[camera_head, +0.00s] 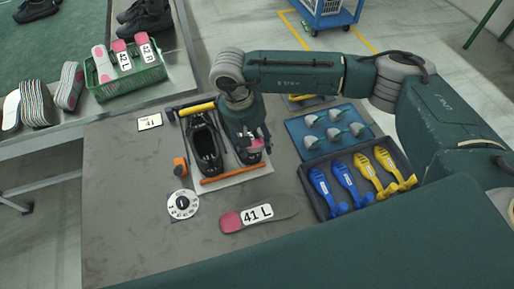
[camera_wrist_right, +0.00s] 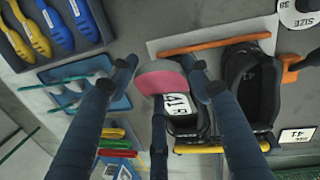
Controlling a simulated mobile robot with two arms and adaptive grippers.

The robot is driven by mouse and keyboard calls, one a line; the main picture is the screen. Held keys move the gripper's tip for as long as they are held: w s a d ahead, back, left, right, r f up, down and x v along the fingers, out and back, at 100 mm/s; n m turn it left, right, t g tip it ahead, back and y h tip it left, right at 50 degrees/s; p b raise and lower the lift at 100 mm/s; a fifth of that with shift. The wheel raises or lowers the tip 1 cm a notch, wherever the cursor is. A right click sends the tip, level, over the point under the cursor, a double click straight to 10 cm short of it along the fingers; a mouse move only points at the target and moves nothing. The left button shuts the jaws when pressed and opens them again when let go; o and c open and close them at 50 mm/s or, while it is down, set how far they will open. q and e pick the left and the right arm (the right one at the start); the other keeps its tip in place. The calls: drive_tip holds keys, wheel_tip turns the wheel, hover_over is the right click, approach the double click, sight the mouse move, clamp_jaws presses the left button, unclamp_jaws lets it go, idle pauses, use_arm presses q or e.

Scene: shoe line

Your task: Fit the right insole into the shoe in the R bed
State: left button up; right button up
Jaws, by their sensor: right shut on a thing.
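My right gripper (camera_head: 254,140) is shut on the right insole, above the right-hand shoe in the two-shoe fixture. In the wrist view the fingertips (camera_wrist_right: 165,72) stand on either side of the insole's pink heel (camera_wrist_right: 163,83), and its label reads 41 R. The insole's toe end is hidden, so I cannot tell how far it reaches into the shoe. The right shoe (camera_wrist_right: 187,126) is black and mostly covered by the insole and gripper. The left shoe (camera_head: 206,150) is black, open on top and apart from the gripper. My left gripper is not in view.
The 41 L insole (camera_head: 285,207) lies on the table in front. An orange bar (camera_head: 236,174) and a yellow bar (camera_head: 197,108) border the fixture. A size dial (camera_head: 183,205) lies left. A tray of blue and yellow shoe trees (camera_head: 317,206) and a blue tray (camera_head: 298,126) stand right.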

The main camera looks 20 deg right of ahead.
drive_tip(key=shift+w+f+b, duration=0.6)
drive_tip(key=shift+w+b, duration=0.15)
drive_tip(key=shift+b, duration=0.15)
drive_tip(key=shift+o, duration=0.2)
drive_tip(key=shift+t, duration=0.4)
drive_tip(key=w+b, duration=0.1)
drive_tip(key=b, duration=0.1)
drive_tip(key=w+f+b, duration=0.1)
drive_tip(key=w, duration=0.1)
drive_tip(key=w+f+b, duration=0.1)
drive_tip(key=w+b, duration=0.1)
drive_tip(key=shift+w+a+b, duration=0.15)
drive_tip(key=shift+a+b, duration=0.1)
drive_tip(key=shift+b, duration=0.1)
drive_tip(key=shift+f+t+b, duration=0.4)
drive_tip(key=shift+f+b, duration=0.1)
drive_tip(key=shift+b, duration=0.2)
drive_tip(key=shift+c, duration=0.7)
drive_tip(key=shift+s+f+b, duration=0.3)
drive_tip(key=shift+s+f, duration=0.05)
drive_tip(key=shift+s, duration=0.05)
drive_tip(key=o, duration=1.3)
drive_tip(key=shift+w+f, duration=0.2)
drive_tip(key=shift+w, duration=0.1)
drive_tip(key=shift+r, duration=0.15)
drive_tip(key=shift+s, duration=0.1)
